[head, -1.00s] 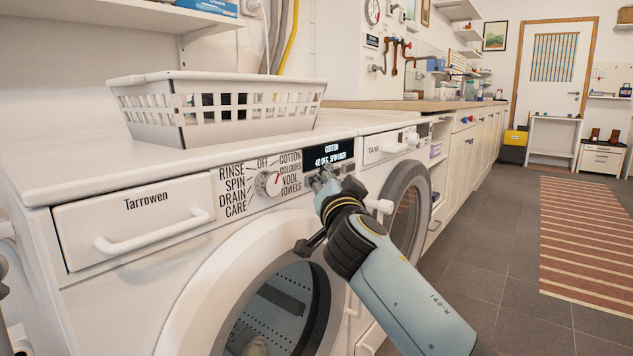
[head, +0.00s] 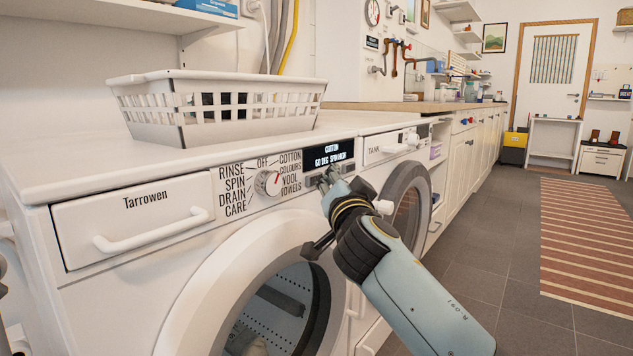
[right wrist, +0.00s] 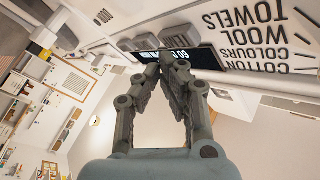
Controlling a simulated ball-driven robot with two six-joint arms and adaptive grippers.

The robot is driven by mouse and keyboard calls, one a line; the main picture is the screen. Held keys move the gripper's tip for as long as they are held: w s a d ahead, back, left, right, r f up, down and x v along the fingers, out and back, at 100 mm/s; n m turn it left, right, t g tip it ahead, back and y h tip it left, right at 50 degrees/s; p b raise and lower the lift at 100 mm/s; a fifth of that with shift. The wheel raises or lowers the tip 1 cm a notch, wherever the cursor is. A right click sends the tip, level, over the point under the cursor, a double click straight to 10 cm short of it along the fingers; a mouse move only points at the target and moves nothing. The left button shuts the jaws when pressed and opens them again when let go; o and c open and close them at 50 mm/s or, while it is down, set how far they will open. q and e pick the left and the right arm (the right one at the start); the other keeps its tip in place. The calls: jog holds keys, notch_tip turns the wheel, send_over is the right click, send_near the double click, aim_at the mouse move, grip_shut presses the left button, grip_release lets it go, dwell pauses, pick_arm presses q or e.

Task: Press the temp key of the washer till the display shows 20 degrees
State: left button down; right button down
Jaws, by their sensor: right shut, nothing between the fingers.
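The white washer (head: 95,290) fills the left of the head view. Its dark display (head: 328,154) reads COTTON and 60 DEG SPIN HIGH; part of it shows upside down in the right wrist view (right wrist: 207,58). A row of small grey keys lies just below the display, partly hidden by my gripper; some show in the right wrist view (right wrist: 145,42). My left gripper is not in view.
The programme dial (head: 268,183) sits left of the display. A white basket (head: 220,125) stands on top of the washer. A second machine with a round door (head: 408,200) stands to the right. The tiled floor (head: 500,235) is open at the right.

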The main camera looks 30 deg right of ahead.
jog(key=shift+s+d+b, duration=0.15)
jog(key=shift+s+d, duration=0.15)
jog(key=shift+s, duration=0.5)
jog(key=shift+s+d+b, duration=0.15)
jog(key=shift+s+d, duration=0.2)
jog(key=shift+s, duration=0.4)
jog(key=shift+s+d+b, duration=0.15)
jog(key=shift+s+d, duration=0.15)
jog(key=shift+s, duration=0.5)
